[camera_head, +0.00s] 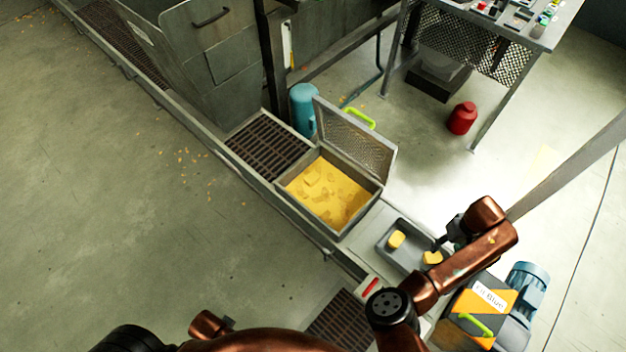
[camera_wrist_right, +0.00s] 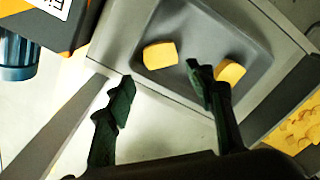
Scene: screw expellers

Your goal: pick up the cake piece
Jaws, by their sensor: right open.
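Two yellow cake pieces lie apart in a shallow grey tray (camera_head: 411,263). In the head view one piece (camera_head: 397,239) is nearer the lidded box and the other (camera_head: 432,257) is nearer the motor. The wrist view shows the motor-side piece (camera_wrist_right: 160,55) and the box-side piece (camera_wrist_right: 230,71). My right gripper (camera_wrist_right: 160,88) is open and empty above the tray's edge. One finger overlaps the box-side piece in the wrist view; the other hangs beyond the tray's rim. In the head view my right gripper (camera_head: 443,240) is dark and small beside the motor-side piece. My left gripper does not show.
An open box (camera_head: 335,225) of yellow material, with a raised mesh lid (camera_head: 355,140), stands beside the tray. A blue motor (camera_head: 528,283) and an orange-striped housing (camera_head: 482,307) stand close on the other side. A grey post (camera_head: 575,165) rises nearby.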

